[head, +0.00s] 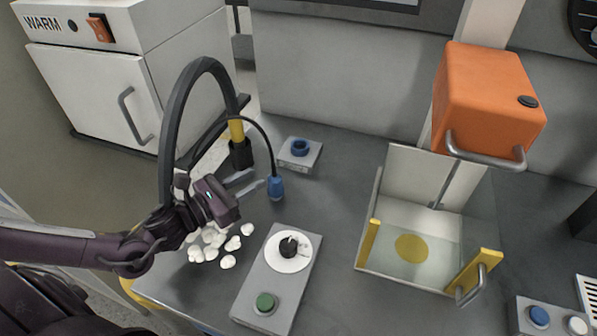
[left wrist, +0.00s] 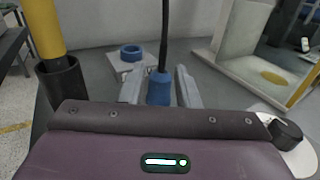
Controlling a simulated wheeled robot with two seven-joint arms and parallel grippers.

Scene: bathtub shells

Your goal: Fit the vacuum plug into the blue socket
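The blue vacuum plug (head: 277,188) hangs from a thin black cable beside a yellow and black post. The blue socket (head: 300,147) is a ring on a small grey block, behind and to the right of the plug. My left gripper (head: 256,181) is open, with its fingertips just left of the plug. In the left wrist view, the plug (left wrist: 159,89) appears between the two spread fingers, with a gap on each side; it does not look gripped. The socket (left wrist: 132,53) shows beyond the left finger there. My right gripper is out of view.
White shell-like pieces (head: 229,262) lie below my left gripper. A grey box with a green button (head: 265,302) and a white dial (head: 289,252) stands in front. A clear-walled press with an orange head (head: 490,100) stands right. A thick black hose (head: 168,130) arches behind my gripper.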

